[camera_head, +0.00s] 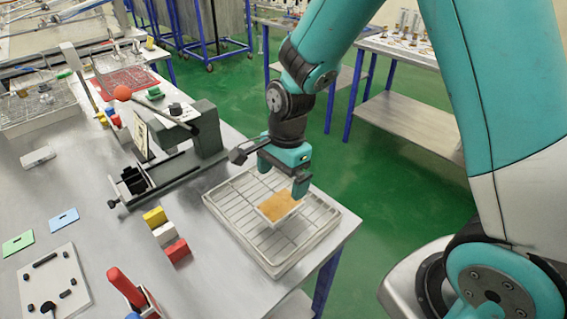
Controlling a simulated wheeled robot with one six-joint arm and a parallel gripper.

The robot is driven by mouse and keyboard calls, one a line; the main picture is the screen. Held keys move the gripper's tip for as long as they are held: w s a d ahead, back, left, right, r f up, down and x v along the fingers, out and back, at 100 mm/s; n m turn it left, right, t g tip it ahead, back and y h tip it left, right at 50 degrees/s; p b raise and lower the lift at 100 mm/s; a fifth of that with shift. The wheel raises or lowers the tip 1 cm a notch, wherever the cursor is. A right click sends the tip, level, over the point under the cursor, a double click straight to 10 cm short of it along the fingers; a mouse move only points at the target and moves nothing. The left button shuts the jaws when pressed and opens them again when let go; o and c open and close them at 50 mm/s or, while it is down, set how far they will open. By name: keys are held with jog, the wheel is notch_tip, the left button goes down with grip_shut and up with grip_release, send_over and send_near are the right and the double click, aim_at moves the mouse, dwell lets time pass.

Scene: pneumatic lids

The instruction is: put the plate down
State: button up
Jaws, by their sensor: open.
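The plate (280,206) is a small light-edged rectangle with an orange-brown top. It lies on or just above the wire rack tray (226,217) near the table's right corner; I cannot tell whether it touches the wires. My gripper (282,181) points down at the far side of the plate. Its two teal fingers are apart, one at the plate's upper left and one at its right. I see no clear contact between the fingers and the plate.
A grey fixture (205,127) with a red-knobbed lever stands left of my gripper. Yellow, white and red blocks (165,233) lie left of the tray. A red upright handle (126,287) stands at the front. The tray's front wires are bare.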

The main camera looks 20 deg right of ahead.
jog(key=s+a+r+n+y, duration=0.1)
jog(key=s+a+r+n, duration=0.1)
jog(key=s+r+n, duration=0.6)
jog(key=s+a+r+n+y, duration=0.1)
jog(key=s+a+r+n, duration=0.2)
jog(key=s+r+n, duration=0.5)
jog(key=s+n, duration=0.2)
jog(key=n, duration=0.3)
jog(key=shift+r+n+y, duration=0.2)
jog(key=shift+n+y, duration=0.1)
jog(key=shift+y, duration=0.1)
jog(key=shift+s, duration=0.1)
